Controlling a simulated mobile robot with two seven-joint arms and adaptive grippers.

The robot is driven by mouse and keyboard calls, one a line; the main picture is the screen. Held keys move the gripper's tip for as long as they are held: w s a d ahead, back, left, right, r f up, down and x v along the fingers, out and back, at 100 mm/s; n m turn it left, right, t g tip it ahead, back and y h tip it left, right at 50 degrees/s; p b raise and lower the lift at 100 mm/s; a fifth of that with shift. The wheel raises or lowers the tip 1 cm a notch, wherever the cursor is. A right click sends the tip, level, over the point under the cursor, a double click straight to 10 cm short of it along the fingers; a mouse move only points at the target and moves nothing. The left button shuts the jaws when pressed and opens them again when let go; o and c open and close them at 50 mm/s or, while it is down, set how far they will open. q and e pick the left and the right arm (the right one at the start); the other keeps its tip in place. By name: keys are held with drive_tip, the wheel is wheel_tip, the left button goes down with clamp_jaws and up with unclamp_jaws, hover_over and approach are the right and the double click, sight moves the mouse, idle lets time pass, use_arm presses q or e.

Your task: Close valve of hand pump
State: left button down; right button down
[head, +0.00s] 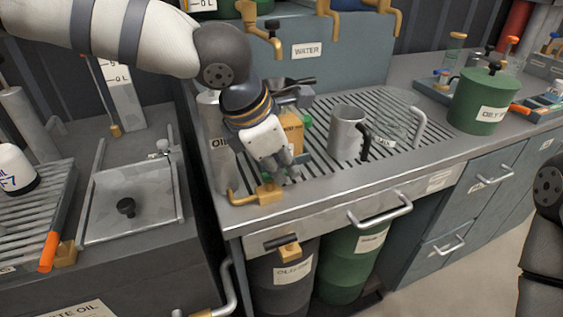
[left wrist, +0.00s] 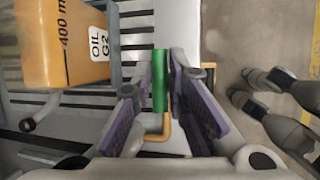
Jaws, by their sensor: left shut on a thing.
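The hand pump's grey cylinder (head: 217,140) stands at the left front corner of the metal counter, with a bent brass spout (head: 243,196) and brass block (head: 268,192) at its foot. A green valve handle (left wrist: 159,80) on a bent brass pipe (left wrist: 165,131) shows in the left wrist view. My left gripper (head: 284,171) reaches down over this corner, near the brass block. In the left wrist view its purple-padded fingers (left wrist: 160,92) are shut on the green handle, one on each side. The fingers hide most of the handle in the head view. My right gripper is out of view.
An orange oil container (left wrist: 68,43) stands close beside the left gripper. A grey mug (head: 347,134) and a clear jug (head: 392,126) stand on the slatted drain. A green can (head: 483,100) is further right. A sink (head: 130,200) lies across a gap at left.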

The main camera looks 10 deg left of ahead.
use_arm(q)
drive_tip(key=c, duration=1.6)
unclamp_jaws()
drive_tip(key=v, duration=1.2)
